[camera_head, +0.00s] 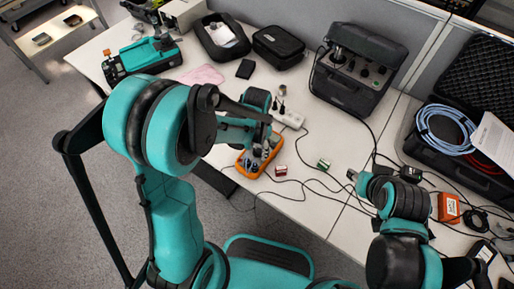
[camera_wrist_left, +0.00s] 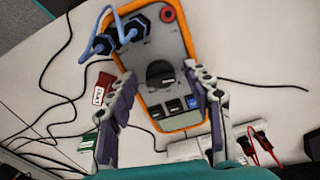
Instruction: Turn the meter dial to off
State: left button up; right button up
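The orange-rimmed meter (camera_head: 246,164) lies on the table under my left gripper in the head view. In the left wrist view the meter (camera_wrist_left: 184,45) shows its grey face, with the round dark dial (camera_wrist_left: 158,72) near the middle. A row of buttons and the display lie below the dial. My left gripper (camera_head: 264,143) is open over the meter. In the wrist view its fingers (camera_wrist_left: 163,108) stand apart on either side of the meter's lower part, with nothing between them gripped. My right gripper (camera_head: 356,176) is over the table's right side; its finger opening is unclear.
Two dark plugs (camera_wrist_left: 119,33) with blue leads stand in the meter's far end. Red (camera_head: 281,171) and green (camera_head: 323,164) blocks lie nearby. A white power strip (camera_head: 288,117), a black control case (camera_head: 357,70) and loose cables are around. An open case (camera_head: 446,156) stands right.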

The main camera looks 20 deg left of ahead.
aim_at(257, 150)
pick_arm(q)
notch_tip(257, 150, up, 12)
dwell(0.6)
jog(key=s+a+r+n+t, duration=0.4)
jog(key=s+t, duration=0.3)
jog(key=s, duration=0.3)
jog(key=shift+a+n, duration=0.2)
jog(key=shift+n, duration=0.7)
dwell(0.3)
